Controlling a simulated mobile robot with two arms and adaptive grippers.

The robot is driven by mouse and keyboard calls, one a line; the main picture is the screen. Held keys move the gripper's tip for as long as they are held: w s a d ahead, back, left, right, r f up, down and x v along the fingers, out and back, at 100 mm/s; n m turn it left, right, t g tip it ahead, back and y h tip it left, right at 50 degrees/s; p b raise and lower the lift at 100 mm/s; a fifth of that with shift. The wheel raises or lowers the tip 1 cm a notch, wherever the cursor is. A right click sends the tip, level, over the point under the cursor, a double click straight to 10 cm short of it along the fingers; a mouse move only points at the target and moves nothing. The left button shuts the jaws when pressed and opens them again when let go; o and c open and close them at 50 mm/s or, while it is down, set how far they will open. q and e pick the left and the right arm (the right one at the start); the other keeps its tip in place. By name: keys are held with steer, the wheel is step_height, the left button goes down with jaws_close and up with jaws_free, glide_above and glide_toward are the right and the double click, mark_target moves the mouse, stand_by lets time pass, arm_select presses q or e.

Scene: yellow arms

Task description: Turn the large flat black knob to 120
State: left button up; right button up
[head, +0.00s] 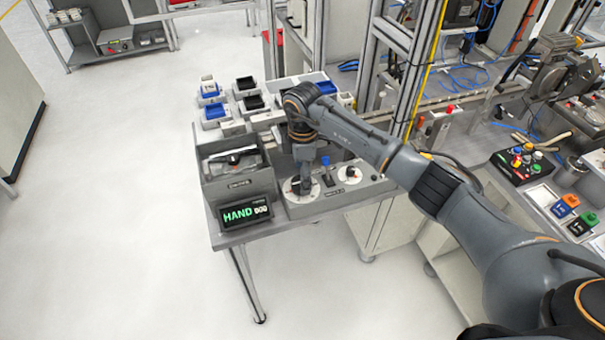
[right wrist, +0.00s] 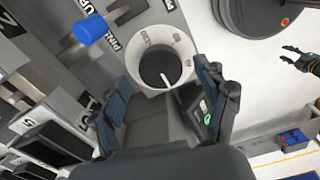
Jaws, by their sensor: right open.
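The large flat black knob (right wrist: 155,66) has a white pointer line and sits on a round white dial (right wrist: 177,42) with printed markings. In the head view the dial (head: 291,190) is at the front left of the control panel, and my arm partly hides the knob. My right gripper (head: 303,190) reaches down over this dial. In the right wrist view my right gripper (right wrist: 165,105) is open, its two fingers spread, with the knob just beyond them. I cannot tell if they touch it. A small dark claw, probably my left gripper (right wrist: 290,57), shows at the right edge.
A display (head: 246,215) reading HAND stands left of the dial. A grey box (head: 238,182) is behind it. A second white dial (head: 353,173) and a blue knob (right wrist: 90,30) are close by. Small bins (head: 213,112) fill the table's back. Open floor lies to the left.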

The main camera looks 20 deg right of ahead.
steer(key=shift+f, duration=0.95)
steer(key=shift+c, duration=0.4)
steer(key=c, duration=1.1)
